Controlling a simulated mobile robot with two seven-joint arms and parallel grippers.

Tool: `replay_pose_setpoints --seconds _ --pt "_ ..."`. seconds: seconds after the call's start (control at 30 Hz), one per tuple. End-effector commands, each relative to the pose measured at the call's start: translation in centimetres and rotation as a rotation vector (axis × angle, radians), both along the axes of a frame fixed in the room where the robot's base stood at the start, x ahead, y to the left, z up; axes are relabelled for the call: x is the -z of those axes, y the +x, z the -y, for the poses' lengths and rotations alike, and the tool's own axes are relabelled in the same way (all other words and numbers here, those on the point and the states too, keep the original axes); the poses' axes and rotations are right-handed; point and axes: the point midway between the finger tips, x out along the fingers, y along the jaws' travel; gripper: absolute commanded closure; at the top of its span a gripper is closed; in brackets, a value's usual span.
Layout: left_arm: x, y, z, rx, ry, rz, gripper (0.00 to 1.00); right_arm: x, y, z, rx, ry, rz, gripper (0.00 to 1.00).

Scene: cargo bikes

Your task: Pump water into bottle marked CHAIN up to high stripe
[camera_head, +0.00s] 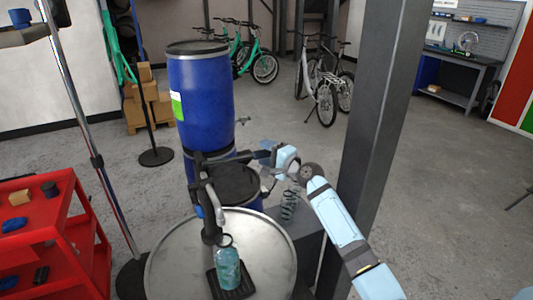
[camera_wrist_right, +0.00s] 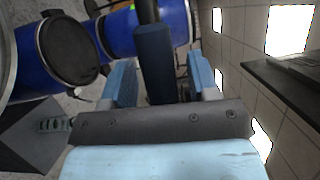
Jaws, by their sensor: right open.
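A teal bottle (camera_head: 228,270) stands upright on a small black grate (camera_head: 243,287) on a round metal drum top (camera_head: 174,262). Its marking and stripes cannot be read, and its water level cannot be told. A dark pump (camera_head: 208,225) rises beside the bottle, its spout end close above the bottle's mouth. The pump's lever runs right toward my right gripper (camera_head: 268,157). In the right wrist view, the blue lever grip (camera_wrist_right: 153,62) lies between the open fingers of my right gripper (camera_wrist_right: 160,83), with gaps visible on both sides. My left gripper is out of view.
Blue barrels (camera_head: 200,100) stand behind the pump. A grey box (camera_head: 298,238) with a coiled item (camera_head: 289,206) sits beside the drum. A red cart (camera_head: 60,235) is at left.

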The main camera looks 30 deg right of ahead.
Motion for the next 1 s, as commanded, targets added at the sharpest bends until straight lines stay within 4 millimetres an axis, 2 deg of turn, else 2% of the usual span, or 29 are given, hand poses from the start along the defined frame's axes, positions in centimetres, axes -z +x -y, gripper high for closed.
replay_pose_setpoints --seconds 0.07,0.3,0.53,0.8,1.0 --pt "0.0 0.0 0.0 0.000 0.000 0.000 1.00 0.0 0.0 0.0 0.000 0.000 0.000 0.45" --pt "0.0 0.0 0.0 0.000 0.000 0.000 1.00 0.0 0.0 0.0 0.000 0.000 0.000 0.98" --pt "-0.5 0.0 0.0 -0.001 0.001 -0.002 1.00 -0.7 0.0 0.0 0.000 -0.018 0.000 1.00" --pt "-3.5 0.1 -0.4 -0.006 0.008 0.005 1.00 -3.4 0.0 0.1 0.000 -0.143 -0.006 1.00" --pt "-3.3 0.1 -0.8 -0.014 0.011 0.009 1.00 -3.2 0.0 0.1 0.000 -0.161 -0.006 1.00"
